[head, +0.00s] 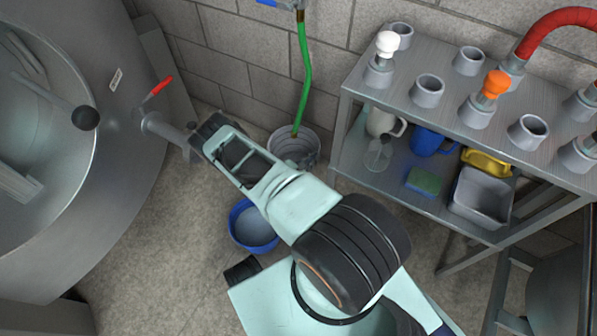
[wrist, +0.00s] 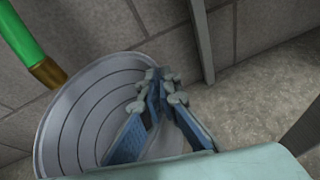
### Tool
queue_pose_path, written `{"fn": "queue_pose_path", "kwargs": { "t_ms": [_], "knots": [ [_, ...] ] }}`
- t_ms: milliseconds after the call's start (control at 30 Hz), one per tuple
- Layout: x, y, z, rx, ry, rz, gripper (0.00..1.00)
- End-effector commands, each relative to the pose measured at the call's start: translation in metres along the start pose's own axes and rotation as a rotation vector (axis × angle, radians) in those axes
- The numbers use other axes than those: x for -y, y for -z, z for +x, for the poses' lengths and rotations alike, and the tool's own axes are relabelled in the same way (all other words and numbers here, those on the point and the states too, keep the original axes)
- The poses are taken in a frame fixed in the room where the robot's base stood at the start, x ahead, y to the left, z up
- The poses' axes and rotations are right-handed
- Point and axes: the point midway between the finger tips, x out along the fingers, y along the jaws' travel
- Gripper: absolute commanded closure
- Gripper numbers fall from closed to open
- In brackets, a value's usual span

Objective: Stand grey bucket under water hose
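The grey bucket (head: 296,143) stands on the floor by the wall, its ringed inside showing. The arm hides its near part in the head view. The green water hose (head: 304,80) hangs down the wall, and its brass end overlaps the back of the bucket's opening. In the wrist view the hose's end (wrist: 47,72) shows at the bucket's upper left rim. My gripper (wrist: 165,85) has its fingers drawn together at the right side of the bucket (wrist: 85,115), seemingly pinching its wall; the contact is partly hidden. The fingers are hidden in the head view.
A blue tub (head: 252,228) stands on the floor in front of the bucket, close to my arm. A steel tank (head: 120,190) with a red-handled valve is at the left. A metal shelf (head: 345,110) with cups, a sponge and a bin is at the right.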

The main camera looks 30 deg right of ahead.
Motion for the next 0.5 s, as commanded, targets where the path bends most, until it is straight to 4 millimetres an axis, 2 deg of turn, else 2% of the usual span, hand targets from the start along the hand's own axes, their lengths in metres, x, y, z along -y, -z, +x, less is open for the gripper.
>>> {"fn": "queue_pose_path", "kwargs": {
  "t_ms": [33, 200, 367, 500],
  "knots": [
    [0.003, 0.015, 0.006, 0.000, 0.001, 0.000, 1.00],
    [0.006, 0.042, 0.018, 0.001, 0.001, 0.001, 1.00],
    [0.006, 0.051, 0.022, 0.001, -0.001, 0.000, 1.00],
    [0.009, 0.067, 0.029, 0.001, 0.001, 0.000, 1.00]
  ]
}}
